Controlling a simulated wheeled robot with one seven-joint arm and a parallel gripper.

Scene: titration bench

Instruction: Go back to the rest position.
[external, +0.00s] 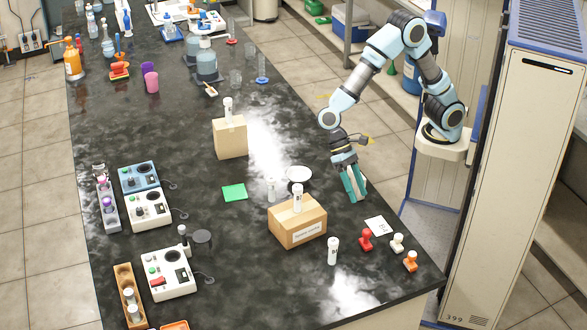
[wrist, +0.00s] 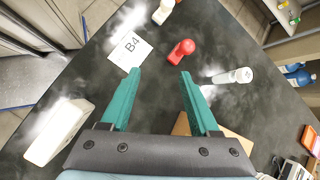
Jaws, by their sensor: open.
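My gripper (external: 353,185) hangs above the right side of the dark bench, fingers pointing down. In the wrist view its two teal fingers (wrist: 160,75) are apart with nothing held between them. A red stamp-like piece (wrist: 182,50) and a white card marked B4 (wrist: 130,50) lie on the bench beyond the fingertips. The red piece (external: 366,238) and the card (external: 379,226) also show in the external view, near the bench's right edge. My arm is bent up and over from its mount beside the bench.
A cardboard box (external: 297,230) with a vial (external: 297,200) on top stands left of my gripper. A white dish (external: 299,174) is close by. Another vial (external: 332,250), a white piece (external: 397,243) and an orange piece (external: 410,260) stand near the bench's front right.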

